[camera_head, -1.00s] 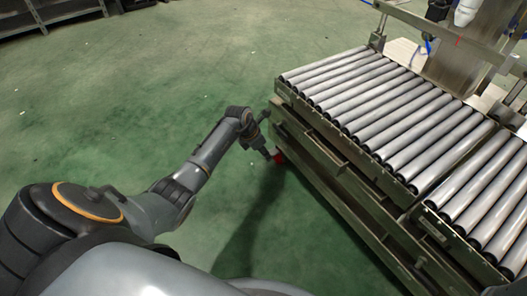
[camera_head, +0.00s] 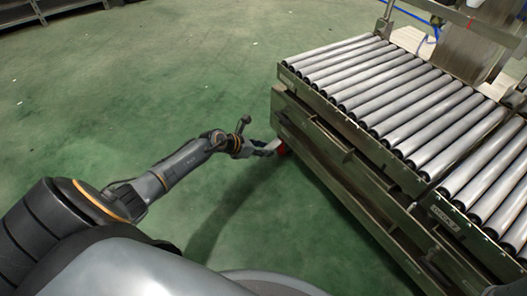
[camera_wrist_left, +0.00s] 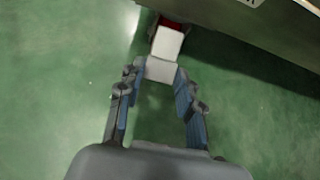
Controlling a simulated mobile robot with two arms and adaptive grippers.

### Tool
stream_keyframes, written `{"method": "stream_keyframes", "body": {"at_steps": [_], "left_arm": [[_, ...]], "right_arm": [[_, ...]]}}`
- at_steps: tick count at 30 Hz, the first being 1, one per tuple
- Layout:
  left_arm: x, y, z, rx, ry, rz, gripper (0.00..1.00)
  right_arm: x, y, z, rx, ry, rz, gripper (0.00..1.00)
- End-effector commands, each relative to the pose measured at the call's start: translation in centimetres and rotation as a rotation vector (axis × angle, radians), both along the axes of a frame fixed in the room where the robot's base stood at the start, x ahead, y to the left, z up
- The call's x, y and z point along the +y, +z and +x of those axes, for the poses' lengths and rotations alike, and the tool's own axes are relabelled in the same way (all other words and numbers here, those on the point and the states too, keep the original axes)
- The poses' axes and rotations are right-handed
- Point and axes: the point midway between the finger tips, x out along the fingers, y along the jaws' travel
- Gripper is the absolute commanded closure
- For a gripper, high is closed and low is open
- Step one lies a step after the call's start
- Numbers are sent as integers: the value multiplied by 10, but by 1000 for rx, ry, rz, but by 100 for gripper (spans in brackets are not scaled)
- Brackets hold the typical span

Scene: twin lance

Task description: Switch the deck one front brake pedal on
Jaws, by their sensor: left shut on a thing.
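The brake pedal (camera_wrist_left: 167,42), a pale grey plate with a red part (camera_wrist_left: 172,21) behind it, sticks out low at the near-left corner of the roller deck (camera_head: 395,95). In the head view its red part (camera_head: 282,148) shows small at the deck's foot. My left gripper (camera_head: 264,149) reaches it from the left, low over the floor. In the left wrist view the left gripper's fingers (camera_wrist_left: 160,76) are on both sides of the pedal's near end, shut on it. The pedal's exact tilt is hard to tell. My right gripper is out of view.
A second roller section (camera_head: 502,190) with a small label plate adjoins on the right. The deck's metal side frame (camera_head: 350,175) runs close beside the gripper. The green floor (camera_head: 170,90) to the left is clear. Shelving stands at the far upper left.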

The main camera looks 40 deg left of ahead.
Motion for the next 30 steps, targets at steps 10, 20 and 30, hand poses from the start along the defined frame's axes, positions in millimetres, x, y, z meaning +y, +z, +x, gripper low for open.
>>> {"method": "stream_keyframes", "body": {"at_steps": [10,20,30], "left_arm": [[1,-3,0,-31,0,-10,96],[1,-3,0,-29,1,-10,42],[1,-2,-1,-30,0,-11,42]], "right_arm": [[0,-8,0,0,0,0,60],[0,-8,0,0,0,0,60],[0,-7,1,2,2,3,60]]}}
